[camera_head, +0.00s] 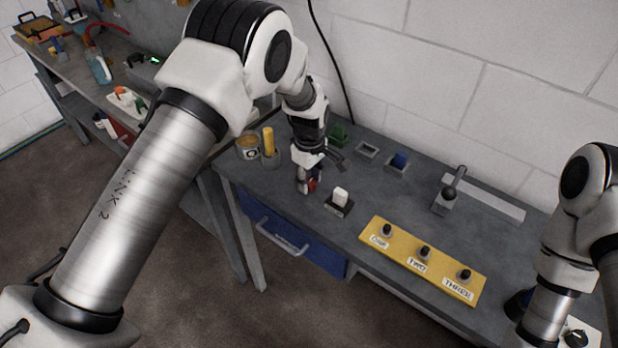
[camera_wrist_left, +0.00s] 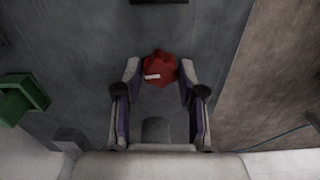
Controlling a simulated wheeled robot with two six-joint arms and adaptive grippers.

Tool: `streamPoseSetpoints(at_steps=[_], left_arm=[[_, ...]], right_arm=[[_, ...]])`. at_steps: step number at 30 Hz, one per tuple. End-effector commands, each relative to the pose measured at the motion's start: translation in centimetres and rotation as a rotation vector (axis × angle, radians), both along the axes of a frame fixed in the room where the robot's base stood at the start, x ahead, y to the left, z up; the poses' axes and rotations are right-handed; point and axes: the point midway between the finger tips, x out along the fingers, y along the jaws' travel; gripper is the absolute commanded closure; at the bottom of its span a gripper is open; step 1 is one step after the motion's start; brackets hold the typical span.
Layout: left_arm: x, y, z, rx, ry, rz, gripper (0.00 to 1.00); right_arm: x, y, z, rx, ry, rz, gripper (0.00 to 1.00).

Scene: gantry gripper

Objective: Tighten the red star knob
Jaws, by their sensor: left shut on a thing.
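The red star knob (camera_wrist_left: 159,68) shows in the left wrist view between the fingertips of my left gripper (camera_wrist_left: 160,85), with a small white mark on its lower left side. In the head view only a bit of the red knob (camera_head: 313,184) shows beside the fingers of my left gripper (camera_head: 307,186), low over the grey bench. The left gripper is shut on the knob. The knob's underside and what it sits on are hidden. My right arm is at the right edge of the head view; its gripper is not seen.
A white block on a black base (camera_head: 340,201) stands just right of the left gripper. A yellow labelled panel (camera_head: 405,262) with three black knobs lies farther right. A can (camera_head: 247,149) and a cup with a yellow cylinder (camera_head: 268,142) stand left.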

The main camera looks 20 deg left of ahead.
Motion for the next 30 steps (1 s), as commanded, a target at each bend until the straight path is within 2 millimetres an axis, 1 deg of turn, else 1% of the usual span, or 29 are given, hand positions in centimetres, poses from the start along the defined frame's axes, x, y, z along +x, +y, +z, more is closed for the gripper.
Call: streamPoseSetpoints(at_steps=[1, 30], left_arm=[[-0.32, -0.06, -0.34, 0.000, 0.010, -0.040, 0.95], [-0.42, 0.00, -0.33, -0.003, 0.009, -0.961, 0.95]], right_arm=[[0.00, 0.00, -0.02, 0.000, 0.000, 0.000, 0.60], [0.00, 0.01, 0.65, 0.000, 0.000, 0.000, 0.60]])
